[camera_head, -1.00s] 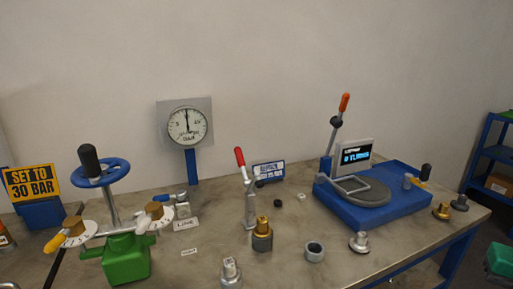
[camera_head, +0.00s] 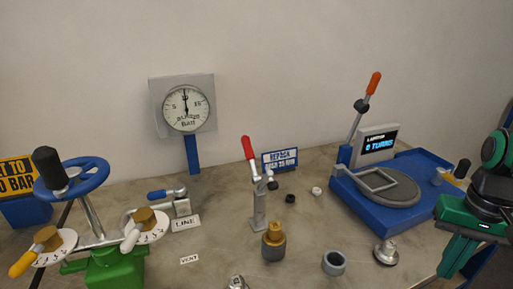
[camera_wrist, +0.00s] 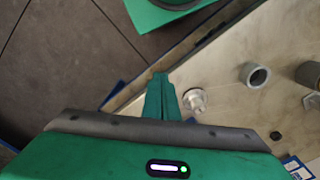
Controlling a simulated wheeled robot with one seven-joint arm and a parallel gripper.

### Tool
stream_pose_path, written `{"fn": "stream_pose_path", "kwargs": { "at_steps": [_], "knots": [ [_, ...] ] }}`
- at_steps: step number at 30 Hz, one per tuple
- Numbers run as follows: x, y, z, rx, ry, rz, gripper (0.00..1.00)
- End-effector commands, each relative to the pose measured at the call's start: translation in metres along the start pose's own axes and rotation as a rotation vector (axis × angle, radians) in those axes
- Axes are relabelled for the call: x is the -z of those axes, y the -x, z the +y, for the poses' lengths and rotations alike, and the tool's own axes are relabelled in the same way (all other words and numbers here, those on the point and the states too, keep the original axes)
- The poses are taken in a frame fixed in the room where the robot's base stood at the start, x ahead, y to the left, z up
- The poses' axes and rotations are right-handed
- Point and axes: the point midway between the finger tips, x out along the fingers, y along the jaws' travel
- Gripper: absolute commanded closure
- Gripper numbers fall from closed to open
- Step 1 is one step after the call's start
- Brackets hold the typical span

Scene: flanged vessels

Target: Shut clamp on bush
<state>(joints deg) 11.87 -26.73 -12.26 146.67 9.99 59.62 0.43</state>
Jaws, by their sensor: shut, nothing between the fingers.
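A toggle clamp with a red handle (camera_head: 250,148) stands in the middle of the bench, its handle up and tilted left. Its grey upright post (camera_head: 259,208) is behind a brass-topped fitting (camera_head: 274,240). A grey hollow ring, which looks like a bush (camera_head: 334,263), stands apart to the right; it also shows in the wrist view (camera_wrist: 255,76). I cannot tell which piece is the bush. My gripper (camera_head: 452,262) is at the right, away from the clamp. Its green fingers are together and empty in the wrist view (camera_wrist: 160,95), near a silver flanged piece (camera_wrist: 195,100).
A blue press (camera_head: 390,205) with an orange-tipped lever stands at the back right. A green valve stand with a blue handwheel (camera_head: 75,180) is at the left. A gauge (camera_head: 185,108) stands behind. Small dark and white caps lie near the clamp. Bare bench shows front left of the clamp.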

Motion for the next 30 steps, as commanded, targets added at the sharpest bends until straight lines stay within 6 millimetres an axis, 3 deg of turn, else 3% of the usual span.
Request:
{"fn": "stream_pose_path", "kwargs": {
  "at_steps": [1,3,8,12,18,24,30],
  "knots": [
    [-0.007,0.005,0.004,0.007,0.0,0.011,1.0],
    [-0.001,0.008,-0.001,0.014,-0.005,0.021,1.0],
    [0.043,0.017,-0.044,0.062,-0.028,0.053,1.0],
    [0.095,0.025,-0.108,0.163,-0.061,0.07,1.0],
    [0.15,0.033,-0.214,0.367,-0.117,0.017,1.0],
    [0.176,0.046,-0.314,0.599,-0.191,-0.148,1.0],
    [0.181,0.072,-0.386,0.797,-0.265,-0.391,1.0]
  ]
}}
